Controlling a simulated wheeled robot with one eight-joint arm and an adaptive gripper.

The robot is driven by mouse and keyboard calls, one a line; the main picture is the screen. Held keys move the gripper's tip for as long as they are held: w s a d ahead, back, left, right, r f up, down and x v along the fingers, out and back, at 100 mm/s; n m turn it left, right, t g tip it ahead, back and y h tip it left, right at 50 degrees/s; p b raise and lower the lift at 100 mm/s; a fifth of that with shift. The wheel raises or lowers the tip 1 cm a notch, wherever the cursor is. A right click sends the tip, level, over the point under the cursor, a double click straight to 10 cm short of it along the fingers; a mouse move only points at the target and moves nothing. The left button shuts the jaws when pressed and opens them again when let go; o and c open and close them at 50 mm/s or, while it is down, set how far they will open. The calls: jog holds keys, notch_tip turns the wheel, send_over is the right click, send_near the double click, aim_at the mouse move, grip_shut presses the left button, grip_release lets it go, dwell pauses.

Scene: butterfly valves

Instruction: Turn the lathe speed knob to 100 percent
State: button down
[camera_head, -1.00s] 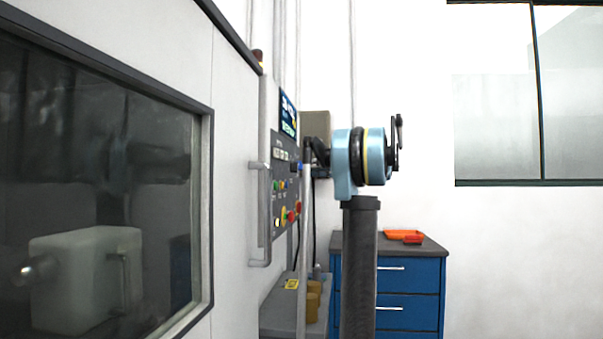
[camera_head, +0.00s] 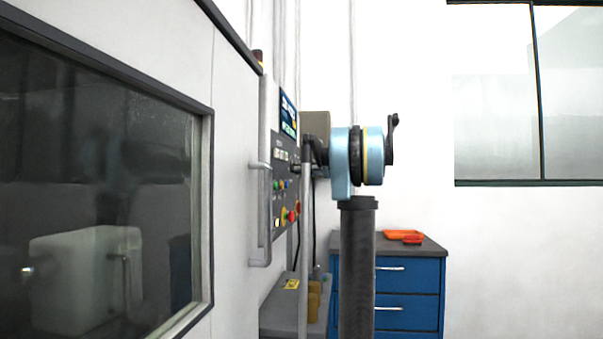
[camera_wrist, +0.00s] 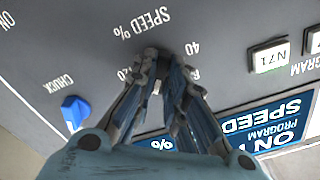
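The lathe control panel (camera_head: 284,185) stands edge-on at the middle of the head view, with a screen at its top. In the head view my gripper shows small and dark against the panel.
A blue chuck knob (camera_wrist: 75,112) is beside the dial at left in the wrist view. A square N71 button (camera_wrist: 269,57) is at right. A vertical door handle (camera_head: 265,215) sticks out near the panel. A blue drawer cabinet (camera_head: 410,295) stands behind my arm.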

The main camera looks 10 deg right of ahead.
jog(key=shift+m, duration=1.4)
jog(key=c, duration=1.6)
grip_release()
jog(key=shift+w+d+f, duration=0.1)
jog(key=shift+w, duration=0.05)
jog(key=v, duration=1.2)
